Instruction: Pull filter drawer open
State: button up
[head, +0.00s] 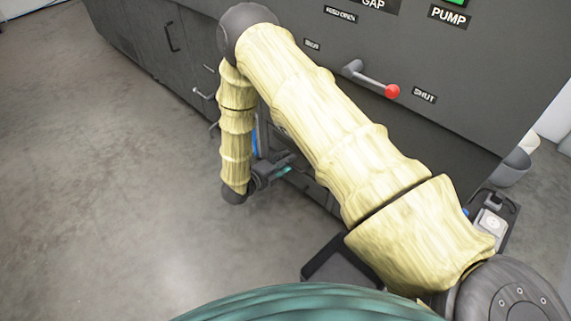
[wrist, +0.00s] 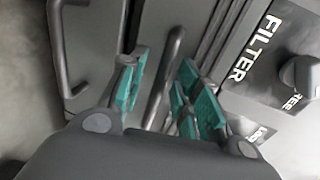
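My gripper (wrist: 162,76) is open in the wrist view, with its teal finger pads spread apart. A dark upright bar handle (wrist: 172,48) shows between the two fingers, with a visible gap to each pad. I cannot tell how deep it lies between them. A FILTER label (wrist: 252,50) is on the panel right of this handle. In the head view my gripper (head: 285,168) is low at the cabinet front, partly behind my arm. The filter drawer's front is mostly hidden there, and I cannot tell whether it is shut.
Another bar handle (wrist: 68,58) is left of my gripper in the wrist view. The dark cabinet (head: 460,85) carries a red-tipped lever (head: 391,91) above my arm. Grey floor (head: 100,150) to the left is clear.

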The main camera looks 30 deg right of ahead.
jog(key=shift+w+d, duration=0.1)
jog(key=shift+d, duration=0.1)
grip_shut()
